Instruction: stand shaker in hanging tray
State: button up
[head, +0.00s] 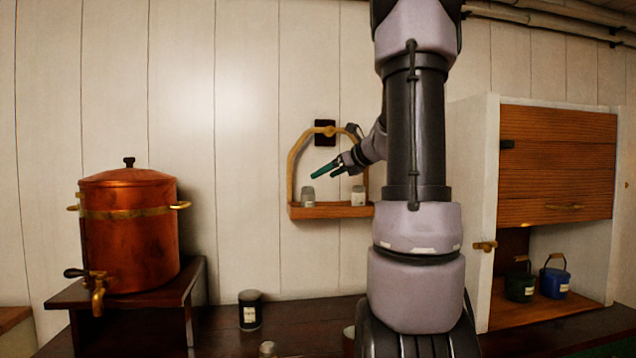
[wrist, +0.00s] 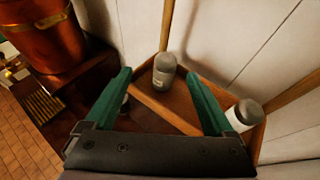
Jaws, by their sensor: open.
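The hanging tray (head: 330,212) is a wooden shelf on an arched frame against the wall; it also shows in the wrist view (wrist: 165,108). A grey-capped shaker (head: 307,198) stands upright at its left end and shows between and beyond my fingers in the wrist view (wrist: 164,74). A white, grey-topped shaker (head: 358,196) stands at the right end, partly behind my right finger in the wrist view (wrist: 246,114). My gripper (head: 324,171), with green fingers, is open and empty above the tray; no contact with either shaker shows.
A copper urn (head: 130,230) stands on a wooden stand at left. A black canister (head: 250,310) and a small grey-topped item (head: 267,349) are on the dark counter (head: 305,318). A cabinet at right holds a dark pail (head: 520,287) and a blue pail (head: 554,282).

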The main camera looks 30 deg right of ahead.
jog(key=s+a+n+g+y, duration=0.1)
jog(key=s+a+n+g, duration=0.1)
jog(key=s+a+n, duration=0.5)
jog(key=s+a+n+g, duration=0.2)
jog(key=s+a+n, duration=0.35)
jog(key=a, duration=0.35)
jog(key=s+a+f+n+h, duration=0.1)
jog(key=s+a+f+n, duration=0.1)
jog(key=s+n, duration=0.5)
jog(key=s+a+f+n+g+h, duration=0.1)
jog(key=s+a+f+n+h, duration=0.1)
jog(key=s+n, duration=0.5)
jog(key=shift+s+a+f+n+g, duration=0.2)
jog(key=shift+a+f+n+g, duration=0.1)
jog(key=shift+f+n, duration=0.5)
